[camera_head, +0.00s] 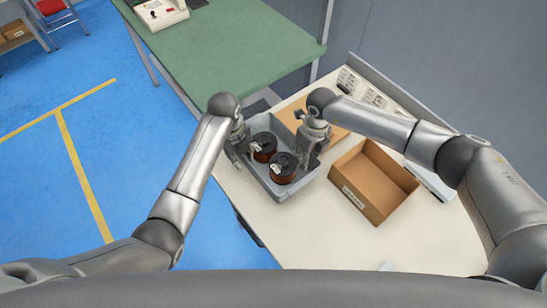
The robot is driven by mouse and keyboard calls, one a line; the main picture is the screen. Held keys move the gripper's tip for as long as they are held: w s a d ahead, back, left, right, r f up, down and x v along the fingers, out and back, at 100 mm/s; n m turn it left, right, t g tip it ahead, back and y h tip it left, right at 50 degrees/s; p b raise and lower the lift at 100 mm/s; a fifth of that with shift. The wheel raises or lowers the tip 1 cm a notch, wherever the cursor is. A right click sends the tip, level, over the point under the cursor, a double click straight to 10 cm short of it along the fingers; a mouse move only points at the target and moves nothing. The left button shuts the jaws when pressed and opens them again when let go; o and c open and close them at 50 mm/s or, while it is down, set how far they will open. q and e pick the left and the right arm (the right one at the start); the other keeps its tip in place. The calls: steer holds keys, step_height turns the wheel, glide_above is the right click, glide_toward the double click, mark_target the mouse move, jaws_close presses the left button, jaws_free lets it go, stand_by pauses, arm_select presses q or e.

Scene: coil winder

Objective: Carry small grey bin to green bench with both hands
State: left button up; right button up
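The small grey bin (272,187) sits on the cream table (300,237) near its left edge. Two copper coils with dark tops, a rear coil (264,146) and a front coil (283,168), are inside it. My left gripper (234,158) is at the bin's left wall. My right gripper (304,158) is at the bin's right wall. The fingers are small and partly hidden, so I cannot tell whether either one is closed on the wall. The green bench (230,40) stands behind the table, with its top clear in the middle.
An open cardboard box (372,182) stands on the table right of the bin. A flat tan item (335,136) lies behind my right gripper. A beige device (160,12) sits on the bench's far left. Blue floor (105,140) with yellow lines is open at left.

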arm_select(q)
steer(key=shift+f, duration=0.25)
arm_select(e)
steer(key=shift+f, duration=0.25)
steer(key=shift+s, duration=0.1)
arm_select(q)
jaws_close()
arm_select(e)
jaws_close()
arm_select(q)
steer(key=shift+r, duration=0.15)
arm_select(e)
steer(key=shift+r, duration=0.15)
